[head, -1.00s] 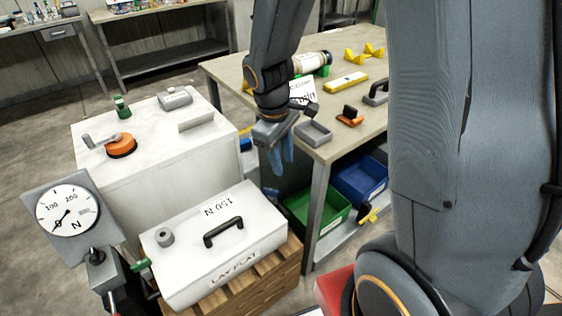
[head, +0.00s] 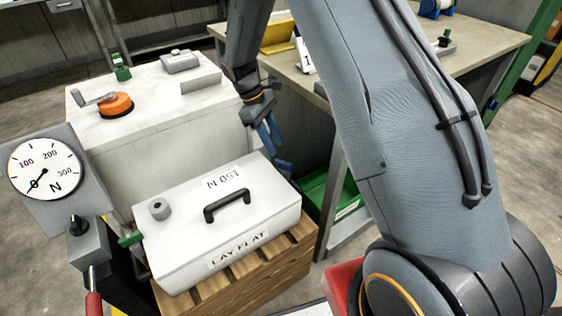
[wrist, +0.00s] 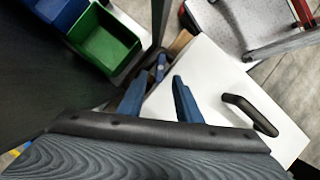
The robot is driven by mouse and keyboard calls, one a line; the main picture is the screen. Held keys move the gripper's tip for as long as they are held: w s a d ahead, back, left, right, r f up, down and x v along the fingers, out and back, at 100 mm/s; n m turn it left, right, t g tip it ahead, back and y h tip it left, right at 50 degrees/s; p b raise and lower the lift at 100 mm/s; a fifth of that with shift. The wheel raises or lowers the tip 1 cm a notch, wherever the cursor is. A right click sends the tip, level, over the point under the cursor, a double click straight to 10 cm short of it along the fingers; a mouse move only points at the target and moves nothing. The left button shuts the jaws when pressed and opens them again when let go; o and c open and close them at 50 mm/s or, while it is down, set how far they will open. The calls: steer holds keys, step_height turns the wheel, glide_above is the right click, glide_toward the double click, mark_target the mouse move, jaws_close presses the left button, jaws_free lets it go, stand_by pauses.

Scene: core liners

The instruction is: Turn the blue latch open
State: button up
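The white box (head: 185,240), marked "150 N" and "LAY FLAT", has a black handle and lies on a wooden pallet. A small blue piece, which looks like the blue latch (wrist: 160,67), shows at the box's edge in the wrist view, partly shadowed. In the head view a dark blue bit (head: 284,166) shows at the box's far right edge. My gripper (head: 271,146) hangs just above that edge, blue fingers pointing down. In the wrist view my gripper (wrist: 158,82) is open and empty, with the blue piece beyond and between its fingertips. I see no contact.
A green bin (head: 325,195) and a workbench (head: 300,85) stand to the right of the box. A white cabinet (head: 160,130) with an orange crank (head: 115,105) is behind it. A dial gauge (head: 45,170) stands at left.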

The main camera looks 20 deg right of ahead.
mark_target(282, 161)
steer(key=x, duration=0.7)
steer(key=shift+r, duration=0.1)
steer(key=shift+c, duration=0.2)
jaws_close()
